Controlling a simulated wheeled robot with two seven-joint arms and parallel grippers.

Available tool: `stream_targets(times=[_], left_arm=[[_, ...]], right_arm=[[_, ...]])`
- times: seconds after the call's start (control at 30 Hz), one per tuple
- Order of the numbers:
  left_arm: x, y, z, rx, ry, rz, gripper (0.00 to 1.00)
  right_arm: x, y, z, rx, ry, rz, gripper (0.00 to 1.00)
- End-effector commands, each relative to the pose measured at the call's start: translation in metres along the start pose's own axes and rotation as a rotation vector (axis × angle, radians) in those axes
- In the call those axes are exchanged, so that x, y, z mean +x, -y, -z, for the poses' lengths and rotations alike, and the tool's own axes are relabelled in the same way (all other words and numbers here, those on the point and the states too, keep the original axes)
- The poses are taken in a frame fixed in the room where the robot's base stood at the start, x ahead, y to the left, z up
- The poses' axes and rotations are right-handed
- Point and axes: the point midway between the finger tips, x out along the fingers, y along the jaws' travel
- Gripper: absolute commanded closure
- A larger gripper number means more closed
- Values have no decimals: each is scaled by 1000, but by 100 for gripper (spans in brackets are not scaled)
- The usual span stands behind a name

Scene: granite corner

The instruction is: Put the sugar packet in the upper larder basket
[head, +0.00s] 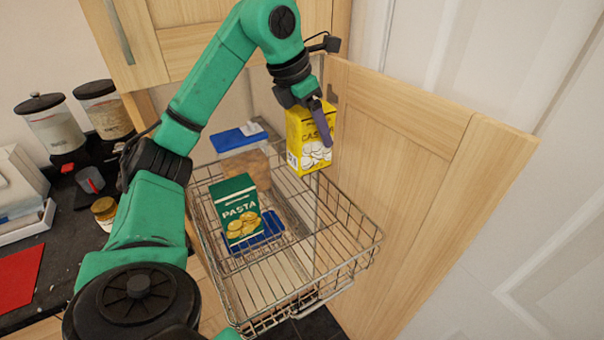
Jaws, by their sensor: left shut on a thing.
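The sugar packet (297,140) is a yellow box with "CAS..." lettering, partly covered by a finger. My left gripper (323,130) is shut on it from above and holds it upright. It appears over the back right part of the upper larder basket (372,240), a pulled-out wire basket. I cannot tell how far its base is above the wires. The basket's right and front parts are bare. My right gripper is not in view.
A green pasta box (238,212) and a blue-lidded clear container (243,165) stand at the basket's left. Another blue item (268,232) shows beside the pasta. The open wooden door (400,170) borders the right. Dispensers (52,125) and a jar (104,209) stand on the dark counter.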

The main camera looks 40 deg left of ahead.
Motion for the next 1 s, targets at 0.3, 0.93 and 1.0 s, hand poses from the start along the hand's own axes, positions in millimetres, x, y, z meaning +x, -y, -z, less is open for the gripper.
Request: stream_targets(times=[0.3,0.93,1.0], left_arm=[[90,0,40,-1,-11,-3,100],[179,0,74,1,3,0,100],[179,0,74,1,3,0,100]], right_arm=[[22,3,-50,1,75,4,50],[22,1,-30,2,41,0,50],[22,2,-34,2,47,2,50]])
